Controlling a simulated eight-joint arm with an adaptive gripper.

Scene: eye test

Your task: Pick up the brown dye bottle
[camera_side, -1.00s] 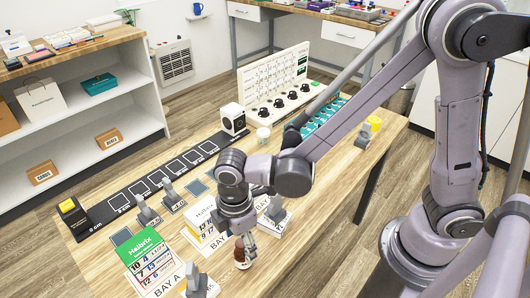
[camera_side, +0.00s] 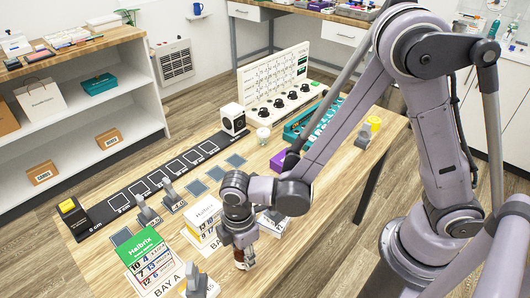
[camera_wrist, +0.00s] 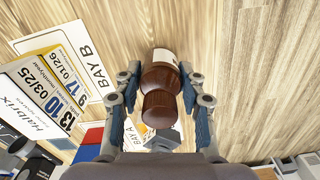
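The brown dye bottle (camera_wrist: 160,82), with a brown cap and a pale label, is between my gripper's two fingers (camera_wrist: 160,75) in the wrist view. The fingers stand open on either side of it, with narrow gaps at its sides. In the side view the bottle (camera_side: 240,256) stands upright on the wooden table near the front edge, partly hidden by my gripper (camera_side: 245,258), which reaches down around it from above.
Near the bottle are a BAY B card (camera_wrist: 85,55) and a calendar block (camera_wrist: 50,85). In the side view, a green calendar (camera_side: 147,252), grey clips, a black ruler strip (camera_side: 130,195), a white cup (camera_side: 263,136) and a teal rack (camera_side: 296,132) share the table.

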